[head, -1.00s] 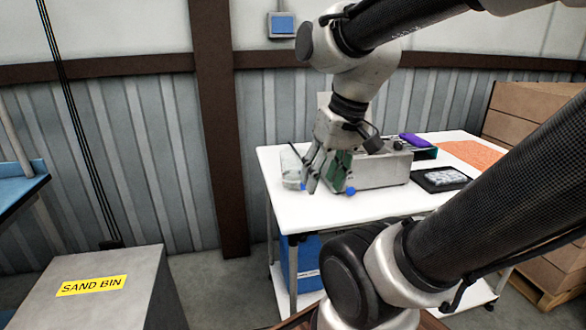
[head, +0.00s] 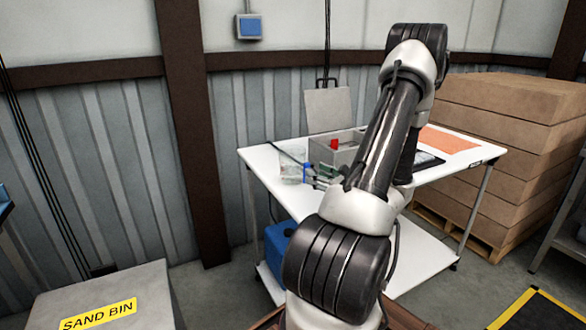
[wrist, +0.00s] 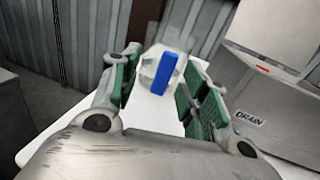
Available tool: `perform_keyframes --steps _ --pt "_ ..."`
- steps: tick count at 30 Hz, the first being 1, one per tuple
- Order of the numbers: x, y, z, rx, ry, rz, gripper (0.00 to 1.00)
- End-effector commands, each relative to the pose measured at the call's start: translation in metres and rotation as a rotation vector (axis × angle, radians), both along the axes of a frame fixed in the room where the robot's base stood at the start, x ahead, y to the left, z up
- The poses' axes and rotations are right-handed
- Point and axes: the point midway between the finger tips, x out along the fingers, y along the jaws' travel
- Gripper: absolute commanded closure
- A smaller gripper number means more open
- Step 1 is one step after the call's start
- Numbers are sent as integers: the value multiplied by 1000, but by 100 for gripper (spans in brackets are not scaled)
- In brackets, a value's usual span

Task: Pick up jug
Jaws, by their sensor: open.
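The jug (wrist: 148,66) is clear with a bright blue upright strip that looks like its handle, and it stands on the white table. In the wrist view it shows between and beyond the green-padded fingers of my gripper (wrist: 162,72). My gripper is open, and I cannot tell how far the jug is from the pads. In the head view the clear jug (head: 291,168) is near the table's left end, with blue at its right side. My gripper (head: 322,178) is just right of it there, partly hidden by my arm.
A grey box with a raised lid (head: 328,109) stands right of the jug; its DRAIN label (wrist: 250,117) shows in the wrist view. The white table (head: 262,173) also holds a dark tray and an orange sheet (head: 448,140). Stacked cartons (head: 510,125) stand to the right.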

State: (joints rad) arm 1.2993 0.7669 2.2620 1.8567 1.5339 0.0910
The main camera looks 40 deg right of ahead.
Motion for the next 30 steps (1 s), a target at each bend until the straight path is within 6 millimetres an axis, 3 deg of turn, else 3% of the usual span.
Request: perform_keyframes --steps 4,18,26,30 --pt "7 -12 -6 19 -6 -43 55" --pt "71 -13 -2 17 -6 -38 55" --pt "74 -14 -2 18 -6 -40 55" --pt "74 -14 -2 17 -6 -40 81"
